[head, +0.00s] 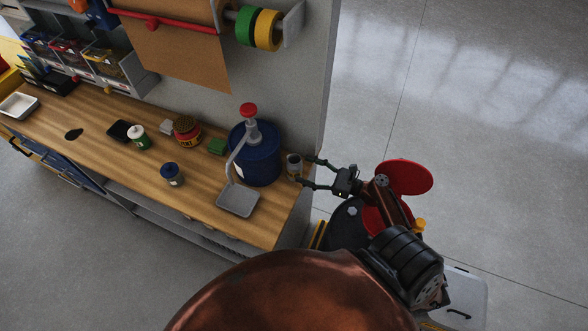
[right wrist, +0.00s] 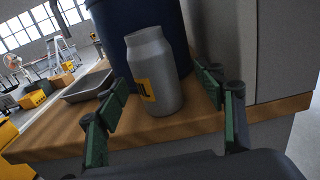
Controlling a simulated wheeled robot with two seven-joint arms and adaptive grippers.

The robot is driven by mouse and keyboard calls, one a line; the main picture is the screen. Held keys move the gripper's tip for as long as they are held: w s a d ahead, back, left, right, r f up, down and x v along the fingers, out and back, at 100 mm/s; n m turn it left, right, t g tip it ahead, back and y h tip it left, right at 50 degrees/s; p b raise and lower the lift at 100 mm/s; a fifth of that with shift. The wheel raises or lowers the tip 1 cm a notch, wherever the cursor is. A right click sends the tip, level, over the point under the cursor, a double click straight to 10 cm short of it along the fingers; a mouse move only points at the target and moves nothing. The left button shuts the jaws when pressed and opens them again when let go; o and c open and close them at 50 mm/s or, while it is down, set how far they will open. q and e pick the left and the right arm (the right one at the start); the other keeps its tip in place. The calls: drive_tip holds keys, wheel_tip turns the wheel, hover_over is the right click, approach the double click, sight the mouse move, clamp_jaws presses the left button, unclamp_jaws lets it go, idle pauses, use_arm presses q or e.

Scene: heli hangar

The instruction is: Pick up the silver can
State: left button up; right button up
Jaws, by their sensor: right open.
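The silver can (head: 294,166) stands upright at the right end of the wooden workbench, close beside a blue drum with a red-topped pump. In the right wrist view the silver can (right wrist: 154,72) shows a yellow label and stands between and beyond my open fingers. My right gripper (head: 310,173) is open and empty, its fingertips reaching the can from the right in the head view. It also shows in the right wrist view (right wrist: 165,100), with a green-padded finger on each side. Whether either finger touches the can I cannot tell. My left gripper is not in view.
The blue drum (head: 262,160) stands just left of the can. A grey tray (head: 238,200) lies in front of the drum. A blue can (head: 172,175) and other small items stand farther left on the workbench (head: 100,115). A grey wall panel rises behind the can.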

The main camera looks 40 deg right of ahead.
sight(293, 168)
drive_tip(key=x, duration=0.3)
drive_tip(key=f+x, duration=0.1)
drive_tip(key=x, duration=0.1)
drive_tip(key=shift+a+p, duration=0.35)
drive_tip(key=shift+c, duration=0.7)
drive_tip(key=c, duration=1.3)
